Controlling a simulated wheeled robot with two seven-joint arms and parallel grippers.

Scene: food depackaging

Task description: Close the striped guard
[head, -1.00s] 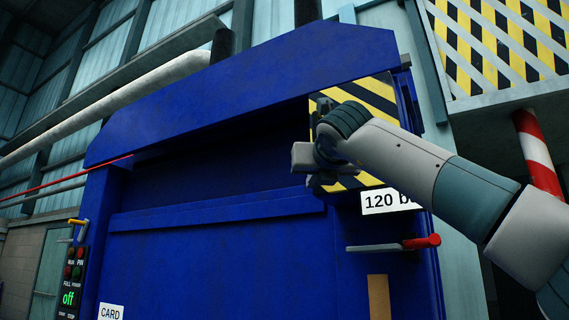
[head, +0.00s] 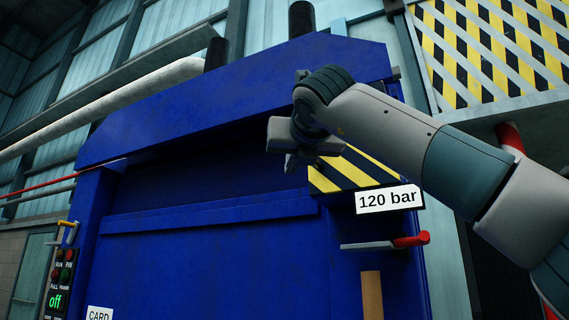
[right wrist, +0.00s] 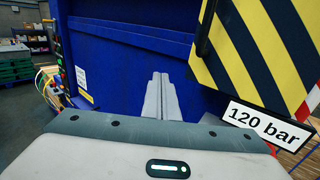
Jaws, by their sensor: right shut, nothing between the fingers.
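The striped guard (head: 352,172) is a yellow-and-black panel at the right end of the blue machine's dark opening. My right arm hides its upper part in the head view. It also shows at the upper right of the right wrist view (right wrist: 265,45). The opening to its left is uncovered. My right gripper (head: 288,150) is shut and empty, in front of the opening by the guard's left edge. In the right wrist view its fingers (right wrist: 161,97) are together, left of the guard, with a gap in the picture. I cannot tell whether it touches the guard. My left gripper is out of view.
The blue machine (head: 240,265) fills the middle. A "120 bar" label (head: 389,199) is under the guard, above a red-gripped lever (head: 410,240). A control panel (head: 60,280) reading "off" is at the lower left. Striped mesh (head: 500,50) stands at the upper right.

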